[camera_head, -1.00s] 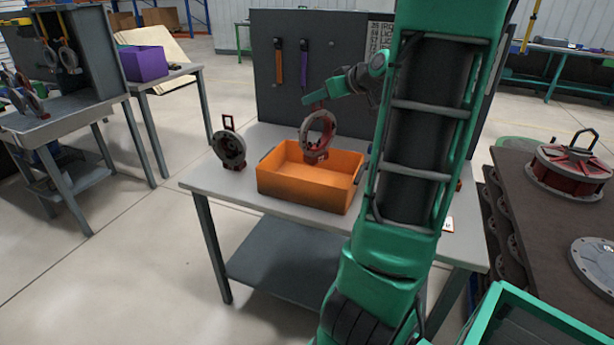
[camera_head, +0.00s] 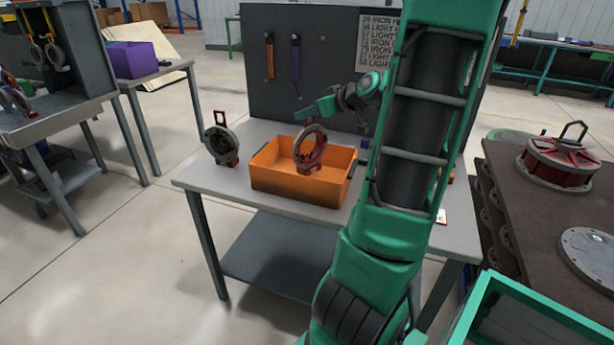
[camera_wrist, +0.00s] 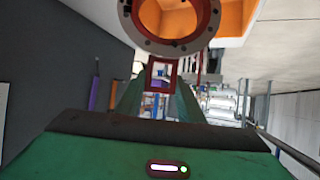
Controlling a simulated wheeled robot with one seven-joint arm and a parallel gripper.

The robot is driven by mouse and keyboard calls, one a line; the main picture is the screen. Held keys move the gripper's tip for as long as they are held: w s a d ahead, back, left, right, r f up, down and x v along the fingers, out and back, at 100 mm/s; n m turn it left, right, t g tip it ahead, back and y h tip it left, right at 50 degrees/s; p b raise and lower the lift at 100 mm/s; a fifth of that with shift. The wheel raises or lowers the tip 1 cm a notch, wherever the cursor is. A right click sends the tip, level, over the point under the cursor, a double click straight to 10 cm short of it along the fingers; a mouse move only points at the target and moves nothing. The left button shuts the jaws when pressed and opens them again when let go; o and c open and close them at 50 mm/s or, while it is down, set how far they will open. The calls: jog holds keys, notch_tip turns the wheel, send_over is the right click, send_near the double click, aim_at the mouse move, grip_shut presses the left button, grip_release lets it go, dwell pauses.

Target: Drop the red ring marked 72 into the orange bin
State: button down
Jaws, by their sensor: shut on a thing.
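The red and grey ring (camera_head: 311,150) hangs upright from my gripper (camera_head: 310,118) over the orange bin (camera_head: 300,190). Its lower end is at or just inside the bin's opening; I cannot tell if it touches the bin. In the wrist view my gripper (camera_wrist: 158,95) is shut on the ring's square handle, and the ring (camera_wrist: 178,45) extends beyond the fingertips with the orange bin (camera_wrist: 236,18) behind it. The number on the ring is not readable.
A dark grey ring (camera_head: 221,145) stands on the grey table (camera_head: 225,178) left of the bin. A dark panel (camera_head: 262,90) with two hanging tools stands behind. A purple bin (camera_head: 131,59) is on another table, and a dark conveyor (camera_head: 535,215) is at right.

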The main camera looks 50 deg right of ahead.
jog(key=shift+r, duration=0.1)
jog(key=c, duration=1.1)
grip_release()
jog(key=v, duration=1)
jog(key=shift+s+r, duration=0.15)
jog(key=shift+s, duration=0.1)
